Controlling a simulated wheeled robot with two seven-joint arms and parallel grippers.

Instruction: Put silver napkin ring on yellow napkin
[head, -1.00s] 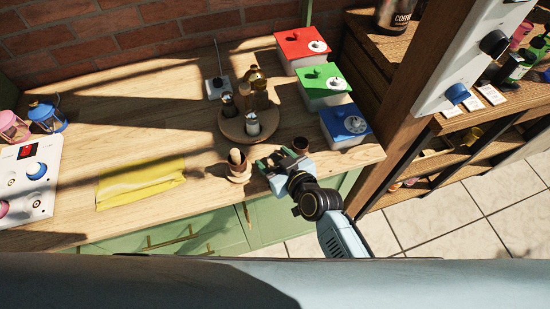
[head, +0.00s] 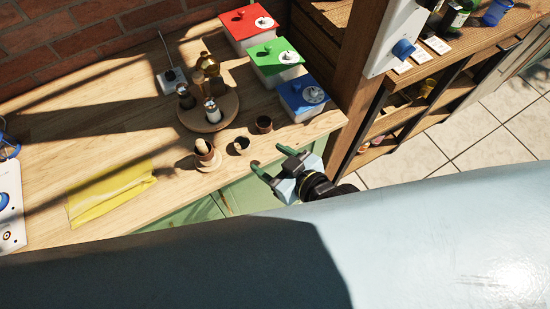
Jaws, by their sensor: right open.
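The yellow napkin (head: 112,192) lies flat on the wooden table near its front edge, at the left. My right gripper (head: 270,161) is open and empty at the table's front edge, right of a small round dark ring-like thing (head: 242,146). That thing stands on the wood with a pale spot in it, apart from the fingers. It may be the napkin ring, but I cannot make out a silver colour. My left gripper is not in view.
A wooden cup (head: 204,153) on a saucer and a small dark cup (head: 264,124) stand close by. Behind them is a round wooden tray (head: 187,119) with bottles and shakers. Red (head: 249,24), green (head: 276,57) and blue (head: 303,95) lidded boxes line the right. Wood around the napkin is clear.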

